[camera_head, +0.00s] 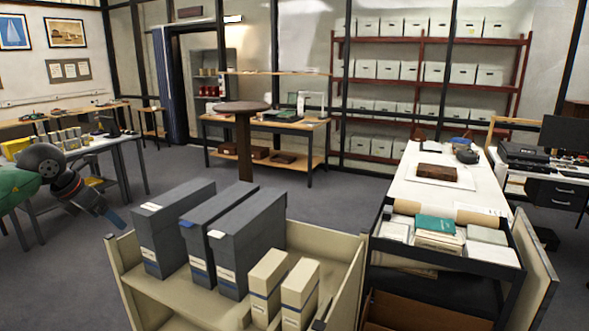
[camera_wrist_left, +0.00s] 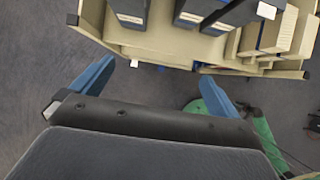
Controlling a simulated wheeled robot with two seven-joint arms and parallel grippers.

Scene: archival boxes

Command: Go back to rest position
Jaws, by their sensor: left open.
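My left gripper (camera_head: 115,218) is in the head view, left of a cream cart and apart from it. In the left wrist view its two blue fingers stand wide apart (camera_wrist_left: 158,85) with nothing between them. The cream cart (camera_head: 196,308) holds three dark grey archival boxes (camera_head: 235,245) upright with white labels, and two smaller cream boxes (camera_head: 299,293). In the left wrist view the cart (camera_wrist_left: 160,45) and the lower ends of the boxes lie just beyond the fingers. My right gripper is in neither view.
A white table (camera_head: 405,185) stands right of the cart, with a black bin (camera_head: 450,258) of books and papers at its near end. A round brown table (camera_head: 241,107) stands behind the cart. Box shelves line the back wall.

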